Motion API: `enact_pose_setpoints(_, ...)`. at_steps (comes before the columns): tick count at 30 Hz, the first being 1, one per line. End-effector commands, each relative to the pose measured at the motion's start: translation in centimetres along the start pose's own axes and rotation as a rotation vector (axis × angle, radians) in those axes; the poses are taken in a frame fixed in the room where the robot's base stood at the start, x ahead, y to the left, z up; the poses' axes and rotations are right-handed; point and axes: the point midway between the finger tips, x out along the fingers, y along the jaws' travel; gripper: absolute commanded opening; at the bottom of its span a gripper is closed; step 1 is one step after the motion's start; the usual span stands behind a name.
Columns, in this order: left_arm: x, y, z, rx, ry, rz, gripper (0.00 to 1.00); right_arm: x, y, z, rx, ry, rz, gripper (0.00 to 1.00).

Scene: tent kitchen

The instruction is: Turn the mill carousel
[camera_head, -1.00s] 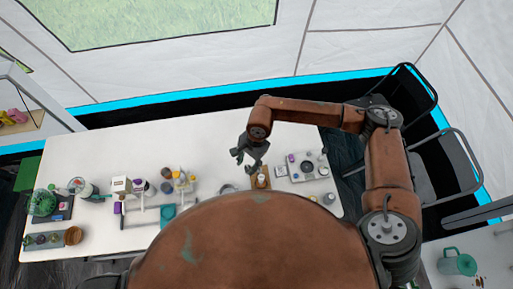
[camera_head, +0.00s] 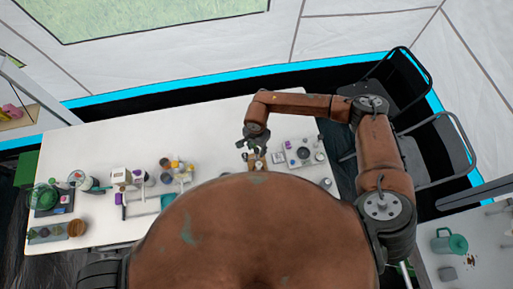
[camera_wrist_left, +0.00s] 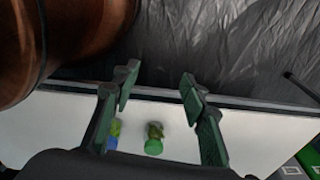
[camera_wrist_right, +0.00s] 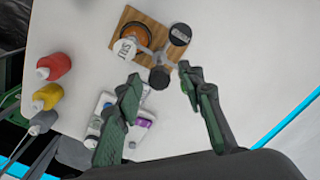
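The mill carousel (camera_wrist_right: 158,57) is on a wooden board in the right wrist view. It has a white mill top marked SALT (camera_wrist_right: 124,48), a black top (camera_wrist_right: 180,34) and a dark mill (camera_wrist_right: 159,77). In the head view its board (camera_head: 257,163) shows small near the table's front edge. My right gripper (camera_wrist_right: 160,79) is open, with the dark mill between its fingertips in the picture; I cannot tell whether they touch it. It also shows in the head view (camera_head: 252,145), just behind the board. My left gripper (camera_wrist_left: 157,79) is open and empty; it is hidden in the head view.
A white tray (camera_wrist_right: 112,104) with small containers lies beside the board. Red (camera_wrist_right: 55,67) and yellow (camera_wrist_right: 47,97) bottles stand left in that view. Several jars and appliances fill the left of the white table (camera_head: 200,128). The table's back middle is clear.

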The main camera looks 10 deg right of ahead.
Motion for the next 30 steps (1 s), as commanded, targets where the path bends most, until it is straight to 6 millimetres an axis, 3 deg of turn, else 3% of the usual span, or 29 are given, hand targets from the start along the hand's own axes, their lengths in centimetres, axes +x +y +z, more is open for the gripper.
enact_pose_setpoints(4, 0.0, 0.0, 0.4, -0.001, -0.005, 0.000, 0.40, 0.0, 0.0, 0.0, 0.000, 0.000, 0.000, 0.34)
enact_pose_setpoints(12, -0.1, 0.1, 2.0, -0.004, -0.026, 0.001, 0.40, 0.0, 0.0, 0.0, 0.000, 0.000, 0.000, 0.16)
enact_pose_setpoints(19, -0.1, 0.0, 2.1, -0.004, -0.027, 0.000, 0.40, -0.1, 0.0, 0.0, 0.000, 0.000, -0.001, 0.00)
enact_pose_setpoints(30, 0.4, 0.0, 1.4, -0.002, -0.018, 0.000, 0.40, 0.0, -0.1, 0.0, 0.032, 0.000, -0.001, 0.00)
